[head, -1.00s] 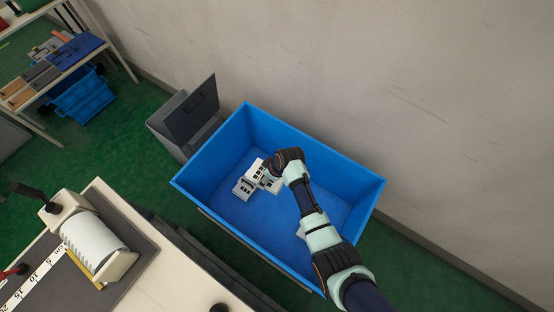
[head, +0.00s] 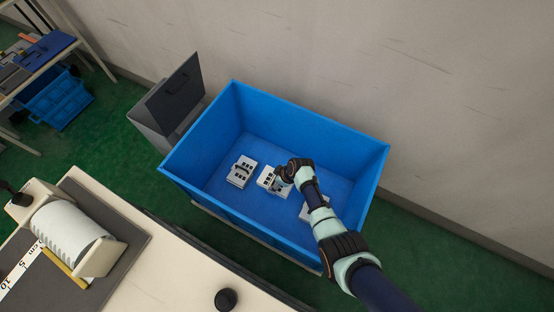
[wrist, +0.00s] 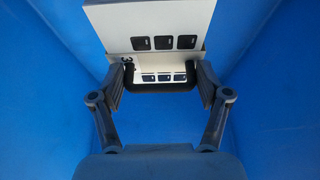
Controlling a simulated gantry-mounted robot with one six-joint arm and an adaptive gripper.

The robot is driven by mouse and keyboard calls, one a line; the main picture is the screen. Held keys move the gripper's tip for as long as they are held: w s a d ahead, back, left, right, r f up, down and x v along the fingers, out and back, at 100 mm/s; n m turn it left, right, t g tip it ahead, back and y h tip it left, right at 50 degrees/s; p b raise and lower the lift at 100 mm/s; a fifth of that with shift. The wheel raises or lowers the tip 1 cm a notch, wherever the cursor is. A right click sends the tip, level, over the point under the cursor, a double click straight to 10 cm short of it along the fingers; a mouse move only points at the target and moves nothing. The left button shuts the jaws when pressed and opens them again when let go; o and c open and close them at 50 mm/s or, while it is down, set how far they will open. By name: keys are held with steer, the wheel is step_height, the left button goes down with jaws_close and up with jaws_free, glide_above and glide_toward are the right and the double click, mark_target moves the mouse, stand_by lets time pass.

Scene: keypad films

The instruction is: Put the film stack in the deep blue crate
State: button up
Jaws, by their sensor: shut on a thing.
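The deep blue crate (head: 185,178) stands open below my arm in the head view. My gripper (head: 282,183) is inside its outline, shut on a white film stack (head: 268,177) with black key windows. In the wrist view my gripper (wrist: 160,84) has its two fingers on either side of a black band or handle on the held stack (wrist: 160,45). Another white film stack (head: 242,171) lies on the crate floor to the left. A third white piece (head: 308,211) is partly hidden by my arm. Whether the held stack touches the floor is unclear.
A grey lidded bin (head: 165,115) stands against the crate's left far side. A pale bench (head: 140,275) with a paper roll (head: 70,237) and a black knob (head: 226,299) is at the front left. The wall is behind the crate.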

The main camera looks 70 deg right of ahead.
step_height(320, 180, down, 10)
steer(key=b, duration=0.5)
steer(key=shift+r+b, duration=0.1)
steer(key=shift+b, duration=0.3)
steer(key=shift+r, duration=0.15)
steer(key=o, duration=1.2)
steer(key=shift+r+p, duration=0.3)
steer(key=shift+p, duration=0.2)
steer(key=p+v, duration=0.8)
steer(key=v, duration=0.3)
steer(key=shift+s+r+p, duration=0.2)
steer(key=shift+s+p, duration=0.05)
steer(key=shift+p, duration=0.15)
